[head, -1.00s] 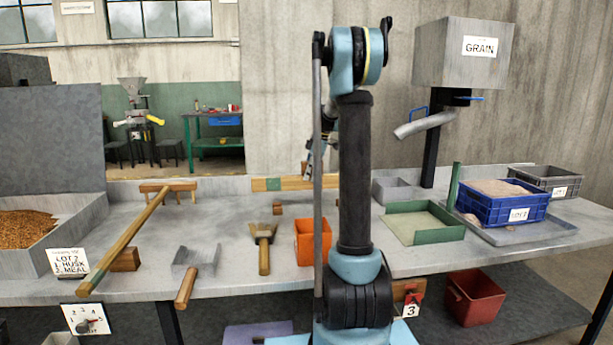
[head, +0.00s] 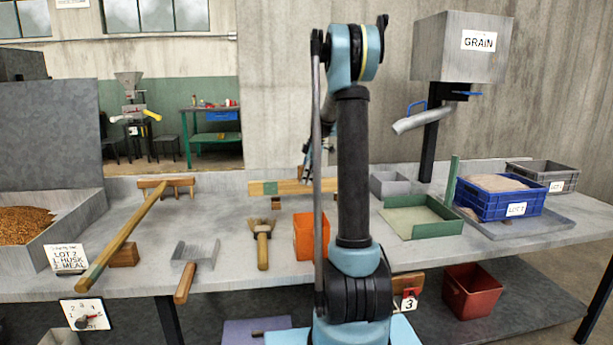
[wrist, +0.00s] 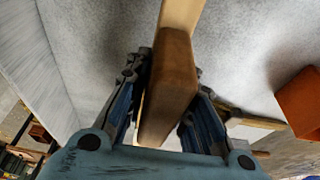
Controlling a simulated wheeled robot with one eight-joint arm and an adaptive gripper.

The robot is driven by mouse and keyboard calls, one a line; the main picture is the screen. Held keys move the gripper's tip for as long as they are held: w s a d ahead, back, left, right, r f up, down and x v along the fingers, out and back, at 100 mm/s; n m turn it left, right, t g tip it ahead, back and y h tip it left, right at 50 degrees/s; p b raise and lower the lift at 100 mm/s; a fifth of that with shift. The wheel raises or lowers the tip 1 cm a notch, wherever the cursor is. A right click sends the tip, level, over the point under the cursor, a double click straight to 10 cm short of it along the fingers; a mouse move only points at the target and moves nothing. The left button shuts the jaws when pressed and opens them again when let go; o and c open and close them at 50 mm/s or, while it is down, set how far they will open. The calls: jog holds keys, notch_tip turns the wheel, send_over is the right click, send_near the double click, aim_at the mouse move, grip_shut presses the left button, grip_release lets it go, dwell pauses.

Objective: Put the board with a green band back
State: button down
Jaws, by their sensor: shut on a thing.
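The board with a green band (head: 290,187) is a long pale wooden bar with the band near its left end. It shows at the back of the bench in the head view, partly hidden by my arm. A small brown block (head: 277,203) lies just below it in the picture; I cannot tell whether they touch. My gripper (wrist: 165,110) is shut on a brown wooden part, with a pale wooden strip extending from it in the wrist view. The fingertips are mostly hidden in the head view. The green band does not show in the wrist view.
An orange bin (head: 304,238) stands in front of the board. A brush (head: 262,245), a scoop (head: 190,260) and a long-handled rake (head: 125,238) lie to the left. A green-walled tray (head: 425,222) and a blue crate (head: 495,202) stand right.

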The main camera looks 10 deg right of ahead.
aim_at(306, 192)
jog(key=shift+f, duration=2.65)
jog(key=shift+f, duration=0.3)
jog(key=c, duration=1.3)
grip_release()
